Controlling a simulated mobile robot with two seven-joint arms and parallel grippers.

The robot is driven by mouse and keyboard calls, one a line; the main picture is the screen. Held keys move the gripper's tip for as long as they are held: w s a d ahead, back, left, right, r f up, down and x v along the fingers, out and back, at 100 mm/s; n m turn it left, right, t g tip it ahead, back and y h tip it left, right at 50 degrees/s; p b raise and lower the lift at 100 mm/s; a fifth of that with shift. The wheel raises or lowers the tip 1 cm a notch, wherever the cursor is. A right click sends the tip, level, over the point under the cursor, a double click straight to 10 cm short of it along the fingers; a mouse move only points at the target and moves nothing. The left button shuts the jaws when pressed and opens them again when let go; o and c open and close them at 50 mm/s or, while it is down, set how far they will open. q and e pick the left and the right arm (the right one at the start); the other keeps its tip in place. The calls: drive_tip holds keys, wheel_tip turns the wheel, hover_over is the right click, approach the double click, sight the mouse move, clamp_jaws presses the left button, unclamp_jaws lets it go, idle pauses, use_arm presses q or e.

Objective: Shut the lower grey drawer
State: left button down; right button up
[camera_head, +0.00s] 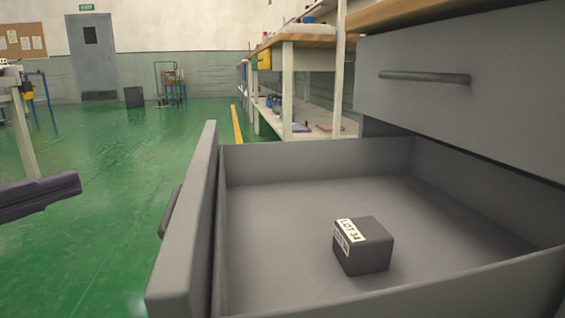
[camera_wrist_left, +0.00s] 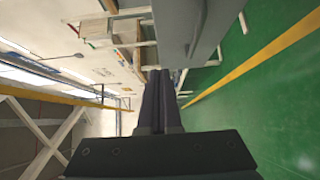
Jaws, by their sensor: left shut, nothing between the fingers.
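The lower grey drawer (camera_head: 180,235) stands pulled well open in the head view, its front panel facing left with a dark handle (camera_head: 170,211) on it. A dark box (camera_head: 370,255) with a white "LOT 34" label sits inside on the drawer floor. My left gripper (camera_head: 77,184) is shut and empty at the left edge, apart from the drawer front and to its left. In the left wrist view the shut fingers (camera_wrist_left: 160,75) point toward a grey panel with a handle (camera_wrist_left: 192,42), probably the drawer front. My right gripper is not in view.
The upper grey drawer (camera_head: 470,105) is shut above, with a bar handle, under a wooden top. A shelved workbench (camera_head: 300,90) stands behind. The green floor (camera_head: 110,150) between gripper and drawer is clear. A table leg (camera_head: 25,130) stands at far left.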

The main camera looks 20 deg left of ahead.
use_arm(q)
drive_tip(key=w+d, duration=0.2)
drive_tip(key=w, duration=0.1)
drive_tip(key=w+d, duration=0.2)
drive_tip(key=w, duration=0.1)
drive_tip(key=w+d, duration=0.1)
drive_tip(key=w, duration=0.3)
drive_tip(key=shift+d+p, duration=0.3)
drive_tip(key=shift+d, duration=0.1)
drive_tip(key=shift+w, duration=0.2)
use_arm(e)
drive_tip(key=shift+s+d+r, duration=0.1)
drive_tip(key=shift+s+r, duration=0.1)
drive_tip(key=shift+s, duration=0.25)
